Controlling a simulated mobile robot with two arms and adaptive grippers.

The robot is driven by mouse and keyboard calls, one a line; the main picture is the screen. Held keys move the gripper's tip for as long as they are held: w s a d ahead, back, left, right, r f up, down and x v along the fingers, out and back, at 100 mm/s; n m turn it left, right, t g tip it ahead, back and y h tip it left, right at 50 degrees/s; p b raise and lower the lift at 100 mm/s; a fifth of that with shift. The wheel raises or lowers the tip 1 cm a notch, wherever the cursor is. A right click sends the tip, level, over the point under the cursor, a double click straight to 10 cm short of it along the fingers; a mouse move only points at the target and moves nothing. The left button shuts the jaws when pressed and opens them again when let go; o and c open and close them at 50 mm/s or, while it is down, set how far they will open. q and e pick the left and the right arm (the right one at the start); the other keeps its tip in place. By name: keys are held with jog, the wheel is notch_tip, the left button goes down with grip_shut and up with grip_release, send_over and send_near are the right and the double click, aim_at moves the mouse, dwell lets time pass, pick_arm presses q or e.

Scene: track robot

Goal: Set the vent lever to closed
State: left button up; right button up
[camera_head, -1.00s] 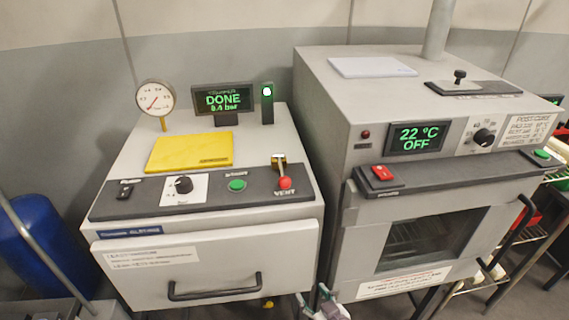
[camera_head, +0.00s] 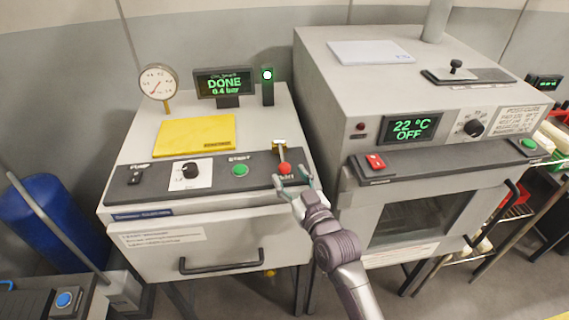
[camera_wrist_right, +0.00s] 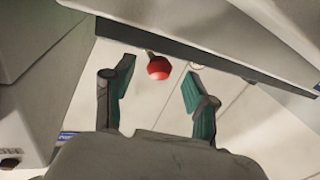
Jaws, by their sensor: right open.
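The vent lever (camera_head: 284,167) has a red ball knob and stands at the right end of the black control panel on the left machine. Its stem leads back to a small yellow-and-white bracket (camera_head: 279,145). My right gripper (camera_head: 293,178) is open at the panel's front edge, with its fingertips on either side of the knob in the head view. In the right wrist view the red knob (camera_wrist_right: 158,68) shows between and beyond the two open fingers, apart from them. The VENT label is partly hidden by the gripper. My left gripper is not in view.
The left machine's display (camera_head: 224,84) reads DONE, 0.4 bar, with a round gauge (camera_head: 158,82) beside it. The oven (camera_head: 335,110) stands close on the right, its black ledge (camera_head: 450,160) jutting forward. A drawer handle (camera_head: 222,265) sticks out below the panel.

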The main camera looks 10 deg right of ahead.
aim_at(288, 173)
jog(key=shift+p+x, duration=0.3)
jog(key=shift+x, duration=1.65)
grip_shut()
